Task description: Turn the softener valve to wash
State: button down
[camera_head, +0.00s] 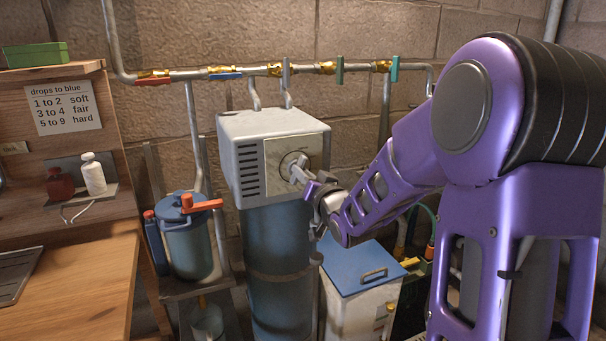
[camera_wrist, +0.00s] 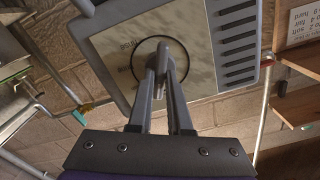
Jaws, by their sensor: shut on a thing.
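The softener's control head (camera_head: 262,148) is a grey-white box with a vented side, on top of a tall blue-grey tank (camera_head: 278,255). Its cream dial plate (camera_head: 308,150) carries the round valve. My gripper (camera_head: 302,174) reaches it from the right and is shut on the valve's lever. In the wrist view my gripper (camera_wrist: 162,75) has its two fingers closed around the grey lever (camera_wrist: 161,57), at the centre of a dark ring on the dial plate (camera_wrist: 200,50). Lettering by the ring is partly visible but too small and turned to read surely.
A pipe (camera_head: 210,75) with several coloured-handled valves runs along the wall above. A blue canister with a red handle (camera_head: 190,245) stands left. A blue-lidded box (camera_head: 360,268) stands below my forearm. A wooden bench (camera_head: 75,275) with bottles and a card (camera_head: 66,109) is at left.

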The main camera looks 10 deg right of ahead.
jog(key=shift+m, duration=0.4)
jog(key=shift+m+p, duration=1.2)
jog(key=shift+m, duration=2.2)
jog(key=c, duration=0.8)
grip_release()
jog(key=shift+c, duration=0.2)
jog(key=shift+s+f, duration=0.1)
jog(key=shift+f, duration=0.05)
